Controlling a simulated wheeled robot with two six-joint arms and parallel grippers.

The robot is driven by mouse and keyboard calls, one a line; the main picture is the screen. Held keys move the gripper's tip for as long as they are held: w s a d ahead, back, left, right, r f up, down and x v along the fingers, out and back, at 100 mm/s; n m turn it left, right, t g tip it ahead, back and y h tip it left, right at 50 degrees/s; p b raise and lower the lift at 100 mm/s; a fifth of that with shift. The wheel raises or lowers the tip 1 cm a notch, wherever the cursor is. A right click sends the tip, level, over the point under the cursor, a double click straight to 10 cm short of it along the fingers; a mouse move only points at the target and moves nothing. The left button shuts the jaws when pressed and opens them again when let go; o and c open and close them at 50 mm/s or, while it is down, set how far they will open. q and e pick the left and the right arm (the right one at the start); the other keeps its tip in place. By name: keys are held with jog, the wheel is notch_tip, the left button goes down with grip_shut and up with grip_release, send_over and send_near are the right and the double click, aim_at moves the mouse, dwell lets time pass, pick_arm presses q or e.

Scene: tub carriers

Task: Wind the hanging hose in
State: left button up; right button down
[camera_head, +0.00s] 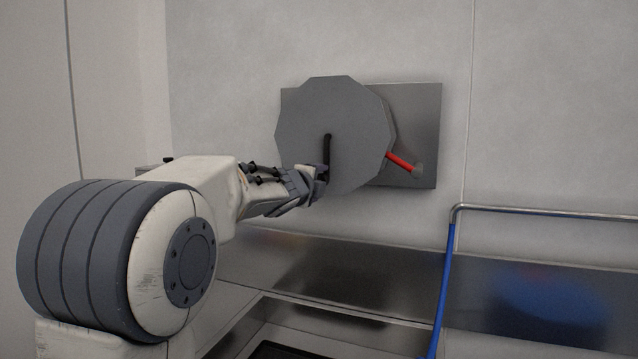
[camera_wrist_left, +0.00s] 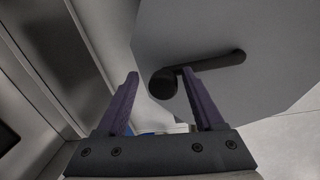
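A grey many-sided reel disc (camera_head: 345,110) is mounted on a grey wall plate (camera_head: 415,120). A black crank (camera_head: 327,148) runs from the disc's middle downward; it also shows in the left wrist view (camera_wrist_left: 220,62), with a round black knob (camera_wrist_left: 163,84) at its end. A short red hose piece (camera_head: 400,161) with a grey end (camera_head: 418,170) sticks out at the disc's lower right. My left gripper (camera_head: 318,174) is at the crank's lower end. In the left wrist view its fingers (camera_wrist_left: 160,76) are apart, with the knob between the tips, nearer the right finger. My right gripper is out of view.
A metal rail (camera_head: 545,212) with a blue upright (camera_head: 444,290) stands at the lower right. A shiny metal band (camera_head: 340,275) runs along the wall below the reel. The wall right of the plate is bare.

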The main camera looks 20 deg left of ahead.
pick_arm(q)
jog(key=s+r, duration=0.1)
jog(key=s, duration=0.9)
jog(key=shift+s+d, duration=0.2)
jog(key=shift+s, duration=0.05)
